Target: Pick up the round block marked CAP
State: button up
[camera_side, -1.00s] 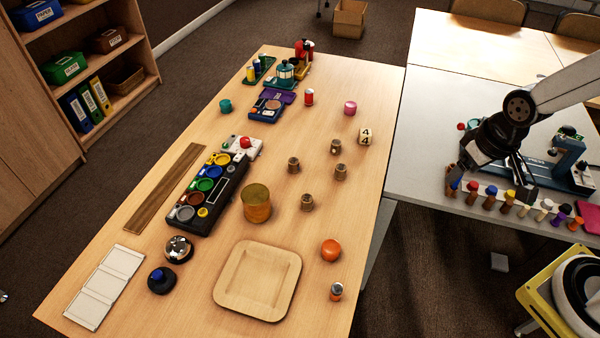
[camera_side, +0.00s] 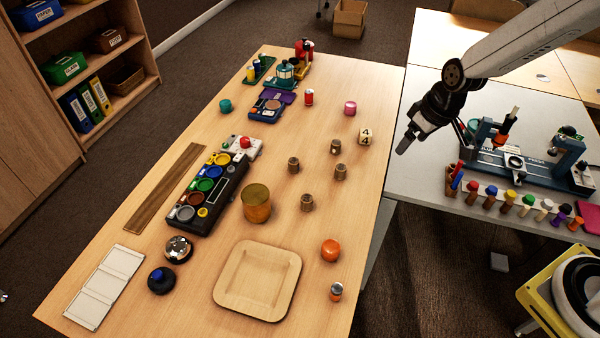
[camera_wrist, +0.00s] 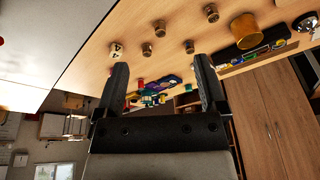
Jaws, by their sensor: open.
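Several small brown round blocks stand on the wooden table; one (camera_side: 307,203) is nearest the square tray, and others stand behind it (camera_side: 293,165), (camera_side: 341,172), (camera_side: 335,147). They also show in the wrist view, one of them at the top centre (camera_wrist: 159,28). No CAP mark is readable on any block, so I cannot tell which one bears it. My gripper (camera_side: 408,141) is raised near the gap between the two tables, right of the brown blocks. In the wrist view my gripper (camera_wrist: 160,72) is open with nothing between its fingers.
A numbered cube (camera_side: 366,137) and a pink round block (camera_side: 350,108) stand near the wooden table's right edge. A gold cylinder (camera_side: 257,207), square tray (camera_side: 284,307) and orange ball (camera_side: 331,250) stand nearer. A blue-grey fixture (camera_side: 520,165) is on the grey table.

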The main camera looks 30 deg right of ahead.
jog(key=w+a+f+n+y, duration=0.1)
jog(key=w+a+f+n, duration=0.15)
jog(key=w, duration=0.45)
jog(key=w+a+f+n+y, duration=0.15)
jog(key=w+f, duration=0.25)
jog(key=w, duration=0.4)
jog(key=n+t, duration=0.2)
jog(key=n, duration=0.1)
send_near(294, 161)
jog(key=d, duration=0.1)
jog(key=shift+w+a+f+y, duration=0.1)
jog(key=shift+w+f+y, duration=0.45)
jog(key=shift+f, duration=0.25)
jog(key=shift+f, duration=0.15)
jog(key=shift+x, duration=1.2)
jog(key=shift+w+a, duration=0.1)
jog(key=shift+x, duration=2.4)
jog(key=shift+a, duration=0.25)
jog(key=shift+c, duration=0.3)
